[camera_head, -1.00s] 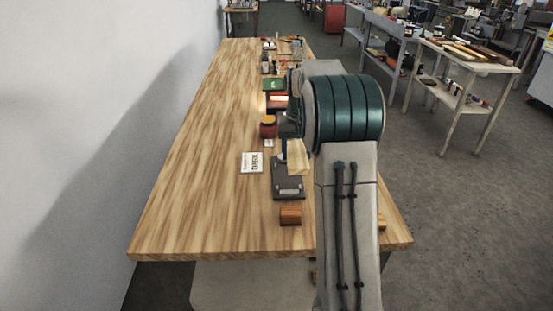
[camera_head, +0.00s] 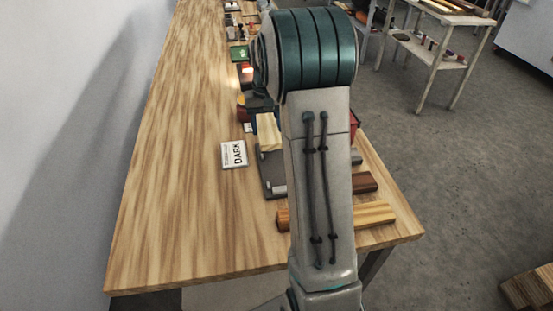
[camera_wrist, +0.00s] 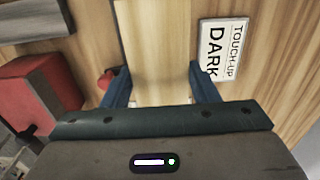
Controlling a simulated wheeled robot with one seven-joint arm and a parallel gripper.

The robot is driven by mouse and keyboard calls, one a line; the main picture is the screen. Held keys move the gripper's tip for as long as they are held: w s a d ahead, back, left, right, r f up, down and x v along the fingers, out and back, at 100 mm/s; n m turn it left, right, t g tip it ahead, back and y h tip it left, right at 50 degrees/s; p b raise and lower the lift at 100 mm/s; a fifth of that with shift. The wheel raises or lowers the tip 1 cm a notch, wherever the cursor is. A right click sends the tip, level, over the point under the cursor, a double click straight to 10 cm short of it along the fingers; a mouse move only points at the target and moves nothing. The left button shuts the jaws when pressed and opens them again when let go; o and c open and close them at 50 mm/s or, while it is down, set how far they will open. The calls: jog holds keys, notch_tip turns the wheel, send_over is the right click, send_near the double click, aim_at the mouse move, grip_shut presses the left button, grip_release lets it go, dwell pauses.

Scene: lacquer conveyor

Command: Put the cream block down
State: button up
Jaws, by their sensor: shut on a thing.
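The cream block (camera_wrist: 158,50) is a pale wooden piece held between the two blue fingers of my gripper (camera_wrist: 160,88) in the wrist view. In the head view the block (camera_head: 268,132) shows left of my arm, over or beside a dark grey flat tray or plate (camera_head: 270,172). My gripper is shut on it; in the head view the fingers are mostly hidden behind my arm. I cannot tell whether the block touches anything below it.
A white card reading "DARK" (camera_head: 233,154) lies left of the grey plate; it also shows in the wrist view (camera_wrist: 222,50). Brown wooden blocks (camera_head: 372,214) lie near the table's front right. A red block (camera_wrist: 40,98) shows in the wrist view. The table's left side is clear.

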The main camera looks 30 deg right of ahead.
jog(key=s+f, duration=0.1)
jog(key=s, duration=0.1)
jog(key=s+f, duration=0.1)
jog(key=s, duration=0.1)
jog(key=s+f, duration=0.2)
jog(key=shift+s, duration=0.3)
jog(key=shift+f, duration=2)
jog(key=shift+f, duration=0.15)
jog(key=o, duration=1)
jog(key=shift+o, duration=0.2)
